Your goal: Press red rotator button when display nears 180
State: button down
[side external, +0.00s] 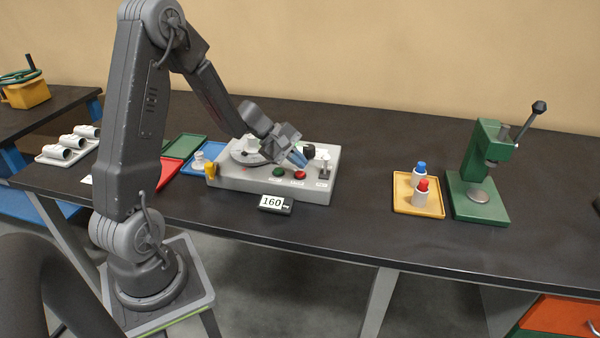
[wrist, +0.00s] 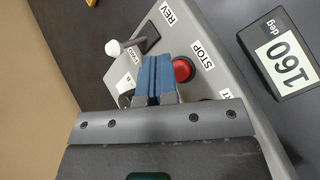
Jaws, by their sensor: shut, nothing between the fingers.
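The red button (side external: 300,175) sits on the front right of the grey control box (side external: 235,183), to the right of a green button (side external: 278,172). In the wrist view the red button (wrist: 182,69) is beside the STOP label (wrist: 202,54). The display (side external: 272,203) stands on the table in front of the box. It reads 160, and the wrist view (wrist: 284,57) shows "160 deg". My gripper (side external: 300,160) is shut and empty, with its blue fingertips (wrist: 155,80) close to the red button. I cannot tell whether they touch it.
A white-knobbed lever (wrist: 113,47) is near the fingers, by the REV label (wrist: 168,13). A yellow tray (side external: 404,207) with two bottles and a green press (side external: 478,180) stand to the right. Blue, red and green trays lie left of the box. The table between box and yellow tray is clear.

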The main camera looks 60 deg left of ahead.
aim_at(299, 173)
jog(key=shift+f, duration=0.35)
jog(key=shift+f, duration=0.55)
dwell(0.6)
jog(key=shift+r, duration=1)
jog(key=shift+r, duration=0.1)
jog(key=shift+r, duration=2.4)
